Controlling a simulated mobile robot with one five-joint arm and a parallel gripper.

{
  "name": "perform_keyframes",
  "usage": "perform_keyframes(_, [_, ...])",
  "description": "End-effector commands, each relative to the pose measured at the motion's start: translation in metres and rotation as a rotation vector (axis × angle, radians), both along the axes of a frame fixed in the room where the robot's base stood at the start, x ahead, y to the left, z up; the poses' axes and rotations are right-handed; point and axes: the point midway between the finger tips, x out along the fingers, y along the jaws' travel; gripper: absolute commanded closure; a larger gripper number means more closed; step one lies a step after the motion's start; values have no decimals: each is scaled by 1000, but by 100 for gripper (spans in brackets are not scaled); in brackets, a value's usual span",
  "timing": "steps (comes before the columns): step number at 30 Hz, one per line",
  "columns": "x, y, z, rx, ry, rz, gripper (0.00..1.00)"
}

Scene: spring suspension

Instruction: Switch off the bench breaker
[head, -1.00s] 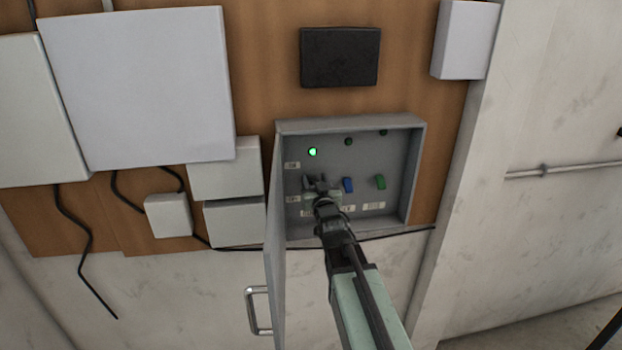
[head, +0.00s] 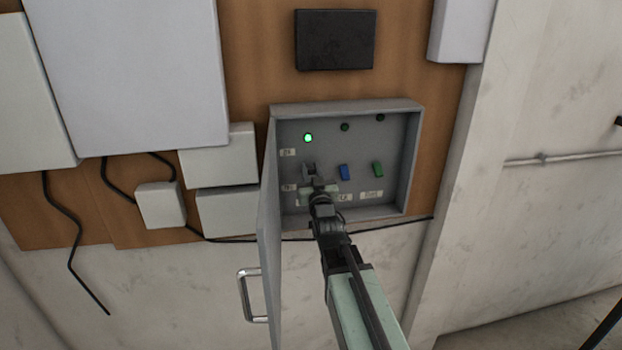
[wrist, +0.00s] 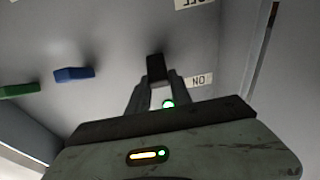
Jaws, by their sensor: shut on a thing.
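A grey breaker box (head: 346,107) stands open on the wooden board. My gripper (head: 309,170) is inside it at the left lever position, below a lit green lamp (head: 308,137). In the wrist view my gripper (wrist: 156,82) is shut on a dark lever (wrist: 156,65), with one finger on each side. An ON label (wrist: 198,80) shows beside the fingers. The lower label (head: 288,188) is too small to read surely in the head view. My gripper partly hides the name label under this lever, so I cannot read it.
To the right are a blue lever (head: 343,171) and a green lever (head: 378,169), below unlit lamps (head: 345,127). The box door (head: 268,200) hangs open at the left, with a metal handle (head: 248,296). The box walls are close around my gripper.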

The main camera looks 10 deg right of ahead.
Motion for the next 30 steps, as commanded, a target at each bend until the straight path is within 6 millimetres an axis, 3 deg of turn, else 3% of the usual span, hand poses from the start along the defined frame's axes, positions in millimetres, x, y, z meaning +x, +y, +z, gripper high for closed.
perform_keyframes(1, [-1, 0, -17, -1, -41, 0, 100])
perform_keyframes(6, [-2, 1, -24, -1, -194, 1, 100])
perform_keyframes(18, [-4, 1, -32, 0, -486, 1, 100])
perform_keyframes(30, [-5, 1, -32, 0, -609, 1, 100])
